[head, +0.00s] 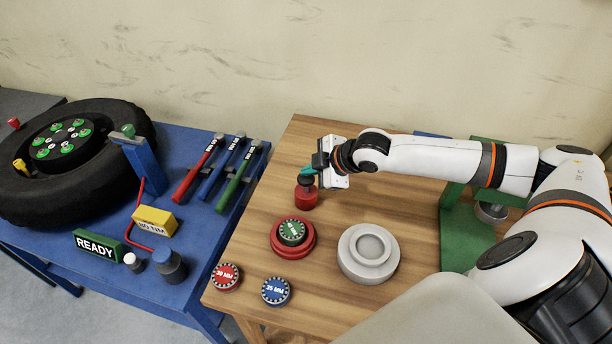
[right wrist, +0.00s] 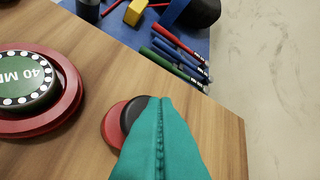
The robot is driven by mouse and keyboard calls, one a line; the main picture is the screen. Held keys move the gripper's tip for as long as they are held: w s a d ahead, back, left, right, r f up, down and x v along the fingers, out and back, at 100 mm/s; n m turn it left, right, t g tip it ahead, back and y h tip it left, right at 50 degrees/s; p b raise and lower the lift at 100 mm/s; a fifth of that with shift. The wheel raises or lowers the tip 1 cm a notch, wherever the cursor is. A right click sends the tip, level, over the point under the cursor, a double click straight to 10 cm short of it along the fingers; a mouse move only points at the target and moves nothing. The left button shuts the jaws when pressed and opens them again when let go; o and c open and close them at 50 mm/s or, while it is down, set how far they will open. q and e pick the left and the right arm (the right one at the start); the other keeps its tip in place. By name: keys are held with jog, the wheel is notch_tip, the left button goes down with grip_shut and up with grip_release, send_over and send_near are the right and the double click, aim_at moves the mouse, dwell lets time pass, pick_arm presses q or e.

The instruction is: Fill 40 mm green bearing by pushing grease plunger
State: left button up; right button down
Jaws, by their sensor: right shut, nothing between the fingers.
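The green 40 mm bearing (head: 292,232) sits on a red round base (head: 278,247) on the wooden bench. It also shows at the left of the right wrist view (right wrist: 28,78). The grease plunger is a red cylinder (head: 305,199) with a black cap, standing behind the bearing; in the right wrist view its red body (right wrist: 112,125) is partly hidden by my fingers. My right gripper (head: 308,170) has teal fingers, shut and empty, at the plunger's black top. I cannot tell whether they touch. My left gripper is out of view.
A red 30 mm bearing (head: 226,277) and a blue 35 mm bearing (head: 276,292) lie near the bench's front edge. A pale round hub (head: 368,253) and a green press (head: 463,230) stand to the right. The blue table (head: 190,230) at left holds a tyre (head: 100,175) and tools.

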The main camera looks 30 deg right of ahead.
aim_at(311, 180)
jog(key=shift+s+f+b, duration=0.1)
jog(key=shift+f+b, duration=0.2)
jog(key=shift+f, duration=1.1)
dwell(1.1)
dwell(0.3)
jog(key=shift+r+p, duration=1.75)
jog(key=shift+p, duration=0.4)
notch_tip(311, 180, up, 5)
jog(key=p, duration=0.5)
